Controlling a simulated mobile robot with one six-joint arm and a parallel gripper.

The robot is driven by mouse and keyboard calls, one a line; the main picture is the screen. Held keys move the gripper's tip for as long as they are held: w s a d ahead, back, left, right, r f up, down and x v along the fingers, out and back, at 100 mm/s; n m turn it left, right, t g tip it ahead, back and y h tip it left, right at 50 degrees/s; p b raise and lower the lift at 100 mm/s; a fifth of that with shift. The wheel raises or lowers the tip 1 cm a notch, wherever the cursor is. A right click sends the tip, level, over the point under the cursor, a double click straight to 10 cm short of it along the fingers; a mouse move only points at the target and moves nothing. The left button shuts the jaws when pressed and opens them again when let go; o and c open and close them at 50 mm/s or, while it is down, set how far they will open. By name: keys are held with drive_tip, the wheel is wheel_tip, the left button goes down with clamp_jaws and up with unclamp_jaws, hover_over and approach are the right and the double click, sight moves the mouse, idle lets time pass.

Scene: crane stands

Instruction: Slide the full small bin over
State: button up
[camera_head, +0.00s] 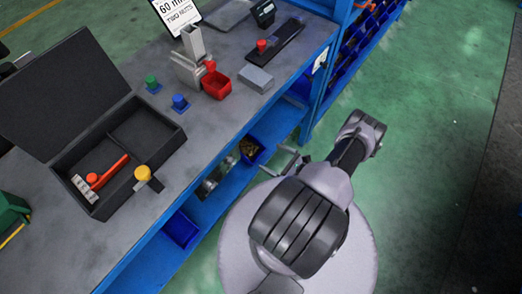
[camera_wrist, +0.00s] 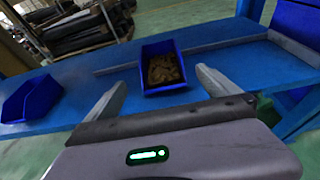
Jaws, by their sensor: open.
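The full small bin is a blue open bin (camera_wrist: 165,90) with brown pieces inside. It stands on the blue lower shelf (camera_wrist: 95,118) under the workbench. It also shows in the head view (camera_head: 259,157), at the bench's right side. My gripper (camera_wrist: 161,80) is open and empty, its two fingers spread to the left and right of the bin in the wrist view. The bin appears just beyond the fingertips; contact cannot be told. In the head view my gripper (camera_head: 290,160) is beside the shelf opening, partly hidden by my arm.
A second blue bin (camera_wrist: 32,99), apparently empty, stands farther left on the shelf, with bare shelf between. The bench top (camera_head: 220,110) overhangs the shelf. A blue upright (camera_head: 318,95) stands to the right. The green floor is open at right.

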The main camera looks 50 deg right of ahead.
sight(245, 148)
drive_tip(key=b+x, duration=0.4)
drive_tip(key=x, duration=1)
drive_tip(key=shift+w+a+f+b, duration=0.15)
drive_tip(key=shift+w+f+b, duration=0.15)
drive_tip(key=shift+b, duration=0.05)
drive_tip(key=shift+w, duration=0.6)
